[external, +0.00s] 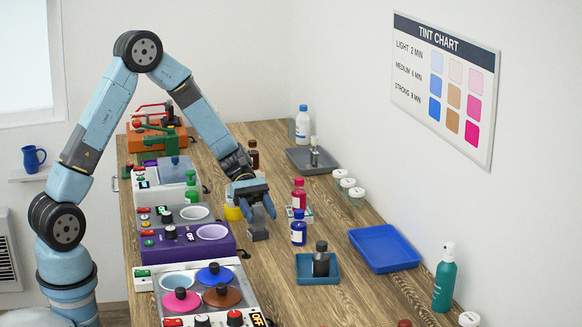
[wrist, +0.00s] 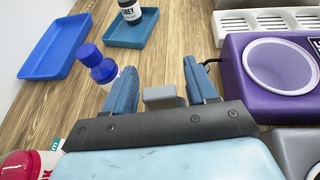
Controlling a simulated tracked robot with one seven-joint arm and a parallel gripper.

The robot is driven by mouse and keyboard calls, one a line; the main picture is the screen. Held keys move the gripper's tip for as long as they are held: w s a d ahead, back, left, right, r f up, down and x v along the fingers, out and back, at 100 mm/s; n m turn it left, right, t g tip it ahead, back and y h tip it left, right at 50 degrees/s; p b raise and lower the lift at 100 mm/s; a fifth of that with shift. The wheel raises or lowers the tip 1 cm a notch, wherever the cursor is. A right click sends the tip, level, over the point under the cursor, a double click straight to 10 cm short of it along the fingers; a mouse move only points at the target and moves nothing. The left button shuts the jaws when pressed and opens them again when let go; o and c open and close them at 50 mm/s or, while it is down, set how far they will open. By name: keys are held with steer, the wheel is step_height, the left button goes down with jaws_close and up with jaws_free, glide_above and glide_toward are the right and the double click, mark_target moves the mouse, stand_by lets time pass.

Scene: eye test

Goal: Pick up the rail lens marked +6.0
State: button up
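I see no lens marked +6.0 in either view; no marking can be read on any lens. My gripper (external: 257,209) hangs over the middle of the wooden bench, pointing down. In the wrist view its two fingers (wrist: 160,88) stand apart. A small plain grey block (external: 258,235) sits on the bench just below the gripper. In the wrist view the grey block (wrist: 163,97) shows between the fingers, with a gap on each side. Nothing is held.
A purple heated pot unit (external: 225,247) stands left of the gripper. A blue-capped bottle (external: 298,233) and a red bottle (external: 298,195) stand to its right. A teal tray (external: 305,278) and an empty blue tray (external: 384,248) lie nearer. A tint chart (external: 443,85) hangs on the wall.

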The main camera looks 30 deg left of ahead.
steer(key=c, duration=0.6)
